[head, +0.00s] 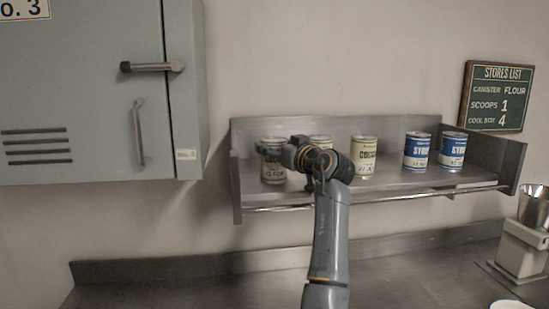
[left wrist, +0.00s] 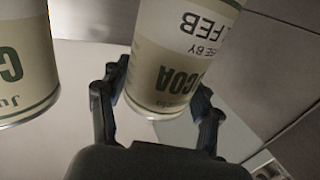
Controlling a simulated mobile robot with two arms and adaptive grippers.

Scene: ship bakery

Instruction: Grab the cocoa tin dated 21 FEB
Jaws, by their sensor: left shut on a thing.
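In the left wrist view the gripper (left wrist: 162,84) has one finger on each side of this tin (left wrist: 180,70). Its label appears upside down, with "COCOA" and "FEB" readable; the day number is partly cut off. A second cream tin (head: 320,141) is mostly hidden behind my arm. A third cocoa tin (head: 364,158) stands to the right of it. My right gripper is not in view.
Two blue-and-white tins (head: 417,151) (head: 452,150) stand at the right of the steel shelf (head: 395,183), which has a front rail. A neighbouring tin (left wrist: 25,65) is close by in the left wrist view. A grey cabinet (head: 85,95) is at the left. The counter below looks mostly clear.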

